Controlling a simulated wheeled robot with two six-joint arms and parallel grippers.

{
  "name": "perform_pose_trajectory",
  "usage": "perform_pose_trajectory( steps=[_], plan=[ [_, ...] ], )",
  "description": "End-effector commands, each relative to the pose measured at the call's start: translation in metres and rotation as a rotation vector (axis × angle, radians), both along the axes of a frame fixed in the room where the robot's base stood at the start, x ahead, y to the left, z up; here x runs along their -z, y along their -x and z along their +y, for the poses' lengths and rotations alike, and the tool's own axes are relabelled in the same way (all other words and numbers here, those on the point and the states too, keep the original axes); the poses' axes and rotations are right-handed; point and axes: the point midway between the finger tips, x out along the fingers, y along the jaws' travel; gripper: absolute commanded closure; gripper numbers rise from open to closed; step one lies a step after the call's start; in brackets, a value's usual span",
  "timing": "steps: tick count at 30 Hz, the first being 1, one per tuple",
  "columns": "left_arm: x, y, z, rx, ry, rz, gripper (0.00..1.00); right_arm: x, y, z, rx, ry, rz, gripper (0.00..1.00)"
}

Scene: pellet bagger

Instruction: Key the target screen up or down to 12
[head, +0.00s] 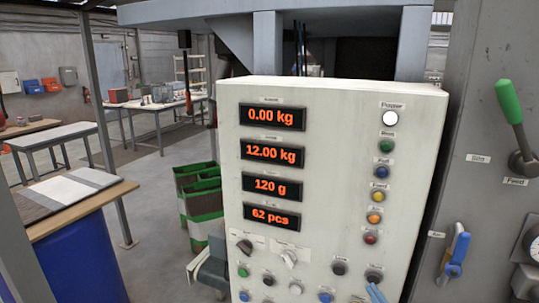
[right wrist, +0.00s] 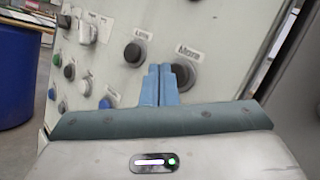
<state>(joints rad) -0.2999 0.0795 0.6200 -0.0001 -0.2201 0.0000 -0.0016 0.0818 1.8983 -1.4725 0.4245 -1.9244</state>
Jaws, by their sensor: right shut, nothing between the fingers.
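The control panel (head: 330,180) carries a column of orange-lit screens. The top screen (head: 272,116) reads 0.00 kg, the second screen (head: 272,152) reads 12.00 kg, the third (head: 271,187) 120 g and the bottom one (head: 271,218) 62 pcs. Their labels are too small to read surely. My right gripper (right wrist: 167,72) is shut and empty, its blue tips at a dark round button (right wrist: 187,72) whose label looks like "More". I cannot tell whether they touch. Another dark button (right wrist: 135,53) sits to its left. In the head view the tips (head: 376,292) show just below that right button (head: 374,276). My left gripper is not in view.
Coloured buttons and lamps (head: 380,173) run down the panel's right side; knobs (head: 288,258) and more buttons fill its lower part. A green-handled lever (head: 510,102) and a blue-handled valve (head: 459,249) are on the machine at right. Green bins (head: 195,195) stand left of the panel.

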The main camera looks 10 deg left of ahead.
Motion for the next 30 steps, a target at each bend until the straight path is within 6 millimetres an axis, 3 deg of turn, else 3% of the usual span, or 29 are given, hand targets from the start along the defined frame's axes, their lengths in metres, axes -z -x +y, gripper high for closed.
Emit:
perform_pose_trajectory(
  steps=[8, 24, 30],
  plan=[
    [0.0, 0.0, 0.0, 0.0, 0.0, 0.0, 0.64, 0.0, 0.003, 0.001, 0.0, -0.001, 0.0, 1.0],
    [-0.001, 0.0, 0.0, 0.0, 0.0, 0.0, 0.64, 0.001, 0.052, 0.015, 0.0, -0.001, 0.001, 1.0],
    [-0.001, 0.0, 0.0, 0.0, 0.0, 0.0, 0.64, 0.0, 0.058, 0.017, 0.0, 0.0, 0.0, 1.0]
  ],
)
